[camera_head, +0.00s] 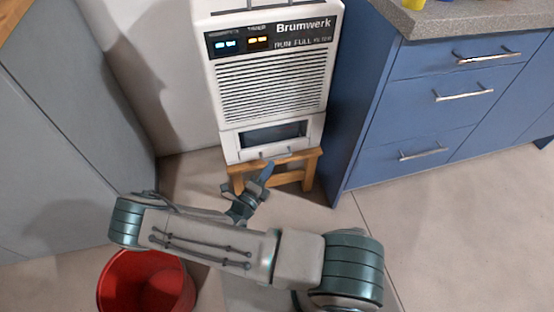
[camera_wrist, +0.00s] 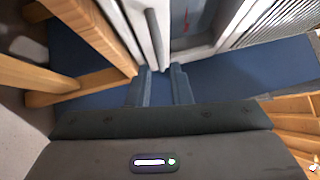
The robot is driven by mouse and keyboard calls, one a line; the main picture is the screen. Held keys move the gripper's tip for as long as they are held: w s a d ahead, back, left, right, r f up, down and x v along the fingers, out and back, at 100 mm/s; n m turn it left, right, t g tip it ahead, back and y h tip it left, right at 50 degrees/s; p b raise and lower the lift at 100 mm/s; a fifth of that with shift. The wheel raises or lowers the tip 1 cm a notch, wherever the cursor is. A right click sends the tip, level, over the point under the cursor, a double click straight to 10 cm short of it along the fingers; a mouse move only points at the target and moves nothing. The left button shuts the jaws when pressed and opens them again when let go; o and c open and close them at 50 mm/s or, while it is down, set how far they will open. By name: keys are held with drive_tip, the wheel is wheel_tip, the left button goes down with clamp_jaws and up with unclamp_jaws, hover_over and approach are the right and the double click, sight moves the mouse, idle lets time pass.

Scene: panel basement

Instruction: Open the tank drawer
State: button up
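The tank drawer (camera_head: 231,146) is the white bottom section of the Brumwerk dehumidifier (camera_head: 216,85), with a dark window. It looks closed. Its grey bar handle (camera_head: 277,155) runs along the lower front; in the wrist view the handle (camera_wrist: 156,36) points down toward my fingertips. My gripper (camera_head: 248,182) is in front of and below the handle, at the stool's left side. In the wrist view my gripper (camera_wrist: 161,77) has its two fingers apart, with the handle's near end at or just beyond the gap. I cannot tell whether they touch.
The dehumidifier stands on a wooden stool (camera_head: 304,162), whose legs are close to my gripper. A blue cabinet (camera_head: 384,120) is to the right, a grey cabinet (camera_head: 60,150) to the left. A red bucket (camera_head: 148,285) is on the floor below my arm. Floor at right is clear.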

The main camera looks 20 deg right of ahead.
sight(277, 157)
drive_tip(key=b+x, duration=0.1)
drive_tip(key=x, duration=0.4)
drive_tip(key=shift+w+d, duration=0.25)
